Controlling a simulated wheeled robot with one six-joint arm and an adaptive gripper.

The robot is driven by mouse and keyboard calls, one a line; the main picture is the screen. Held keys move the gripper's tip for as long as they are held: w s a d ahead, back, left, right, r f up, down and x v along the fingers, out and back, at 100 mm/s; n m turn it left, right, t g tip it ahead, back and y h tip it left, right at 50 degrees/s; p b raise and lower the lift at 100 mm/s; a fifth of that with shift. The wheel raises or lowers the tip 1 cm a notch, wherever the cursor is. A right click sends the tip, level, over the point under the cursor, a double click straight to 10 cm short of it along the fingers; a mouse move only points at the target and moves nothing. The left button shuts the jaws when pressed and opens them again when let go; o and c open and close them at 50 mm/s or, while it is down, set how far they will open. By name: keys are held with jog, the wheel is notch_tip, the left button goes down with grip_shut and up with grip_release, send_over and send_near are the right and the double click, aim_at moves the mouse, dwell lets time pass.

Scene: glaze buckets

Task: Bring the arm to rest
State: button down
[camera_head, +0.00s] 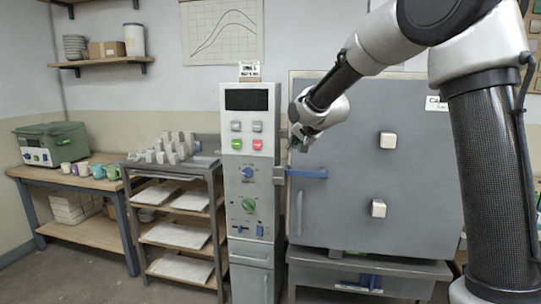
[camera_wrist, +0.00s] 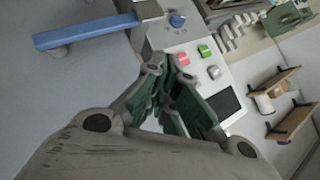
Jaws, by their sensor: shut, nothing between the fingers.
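My gripper (camera_head: 297,143) hangs in front of the kiln, at the upper left part of its door, between the door and the control panel. It is shut and empty. In the wrist view its green-padded fingers (camera_wrist: 166,85) come together near the middle of the picture. My arm reaches in from the upper right in the head view. The grey kiln door (camera_head: 345,215) is closed, with a blue latch handle (camera_head: 306,173) just below my gripper. The handle also shows in the wrist view (camera_wrist: 88,31), apart from my fingers.
The control panel (camera_head: 249,190) stands left of the kiln, with buttons and knobs. A shelf rack (camera_head: 178,235) holds boards and small pale pieces. A wooden bench (camera_head: 62,181) at the left bears a green box (camera_head: 50,143) and several cups. Open floor lies in front of the bench.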

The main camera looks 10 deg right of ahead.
jog(key=s+d+f+n+g+h, duration=0.1)
jog(key=s+d+f+n+g, duration=0.15)
jog(key=s+f, duration=0.45)
jog(key=s+d+r+n+g, duration=0.1)
jog(key=s+d, duration=0.4)
jog(key=s, duration=0.8)
jog(key=s+d+r+n+g+h, duration=0.1)
jog(key=s+d, duration=0.5)
jog(key=s, duration=0.7)
jog(key=s+d+r+n+g+h, duration=0.1)
jog(key=s+d, duration=0.4)
jog(key=s, duration=0.8)
jog(key=shift+d+n+g, duration=0.15)
jog(key=shift+n+g, duration=0.2)
jog(key=shift+g, duration=0.2)
